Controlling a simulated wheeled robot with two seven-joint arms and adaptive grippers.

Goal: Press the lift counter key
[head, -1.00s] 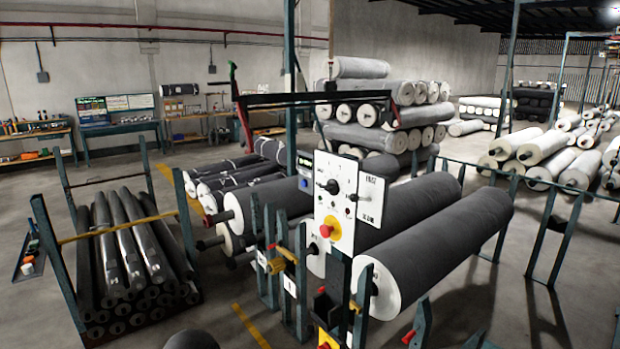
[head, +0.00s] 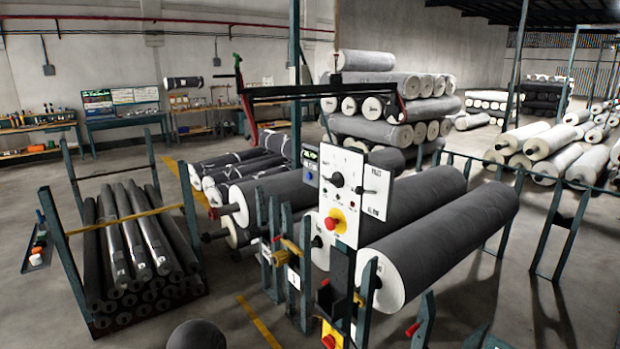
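A white control panel (head: 350,212) stands upright near the middle of the head view, in front of the big grey rolls. It carries black knobs, small lights and a red mushroom button (head: 333,223) on a yellow base. Left of the panel is a small counter-like box (head: 309,166) with a lit green display and a blue lower part. Its key and its digits are too small to make out, and I cannot tell for certain that it is the lift counter. Neither of my grippers is in view.
Large grey rolls (head: 440,235) lie behind the panel. A rack of dark rolls (head: 135,250) stands at the left. A second red button on yellow (head: 331,341) sits low in front. Green posts crowd the panel's foot. Open floor (head: 235,275) lies between the rack and the posts.

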